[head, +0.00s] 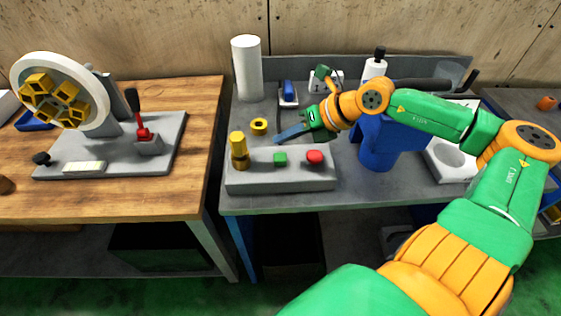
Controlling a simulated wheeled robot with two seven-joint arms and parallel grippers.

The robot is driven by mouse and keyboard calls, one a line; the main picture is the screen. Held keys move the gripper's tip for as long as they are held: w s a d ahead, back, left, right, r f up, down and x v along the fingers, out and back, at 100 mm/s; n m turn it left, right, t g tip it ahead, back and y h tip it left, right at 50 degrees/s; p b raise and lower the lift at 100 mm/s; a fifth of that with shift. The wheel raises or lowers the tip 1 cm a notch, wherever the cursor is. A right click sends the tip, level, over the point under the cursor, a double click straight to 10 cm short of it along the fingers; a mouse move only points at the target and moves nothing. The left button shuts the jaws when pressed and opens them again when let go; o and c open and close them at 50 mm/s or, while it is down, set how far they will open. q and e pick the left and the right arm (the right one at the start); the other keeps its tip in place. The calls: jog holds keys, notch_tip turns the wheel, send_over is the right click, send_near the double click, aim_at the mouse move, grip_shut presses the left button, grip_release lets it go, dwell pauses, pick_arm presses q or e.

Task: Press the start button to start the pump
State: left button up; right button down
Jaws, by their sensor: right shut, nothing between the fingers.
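A grey control box (282,180) sits at the front of the grey bench. On its top are a green button (280,158) in the middle, a red button (314,157) at the right and a yellow upright knob (238,152) at the left. None of these is labelled legibly; the green one looks like the start button. My left gripper is not in view.
A blue pedestal (378,155) stands under my right forearm. Behind are a white cylinder (247,68), a yellow ring (259,126), a blue-handled item (288,92) and a white bottle (374,69). A wooden table (190,195) with a round chuck fixture (60,95) stands at left.

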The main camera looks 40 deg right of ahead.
aim_at(284, 158)
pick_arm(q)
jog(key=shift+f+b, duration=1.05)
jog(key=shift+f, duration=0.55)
pick_arm(e)
jog(key=shift+f, duration=1.65)
jog(key=shift+f, duration=0.1)
pick_arm(q)
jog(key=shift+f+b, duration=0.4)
jog(key=shift+b, duration=0.05)
pick_arm(e)
jog(key=shift+f, duration=0.3)
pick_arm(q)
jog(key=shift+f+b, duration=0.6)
pick_arm(e)
jog(key=shift+f, duration=0.6)
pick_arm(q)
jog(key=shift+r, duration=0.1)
pick_arm(e)
jog(key=shift+r, duration=0.1)
pick_arm(q)
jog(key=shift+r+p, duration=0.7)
jog(key=shift+p, duration=0.1)
pick_arm(e)
jog(key=shift+r, duration=0.9)
notch_tip(284, 158, up, 5)
jog(key=p, duration=0.4)
jog(key=shift+r, duration=0.15)
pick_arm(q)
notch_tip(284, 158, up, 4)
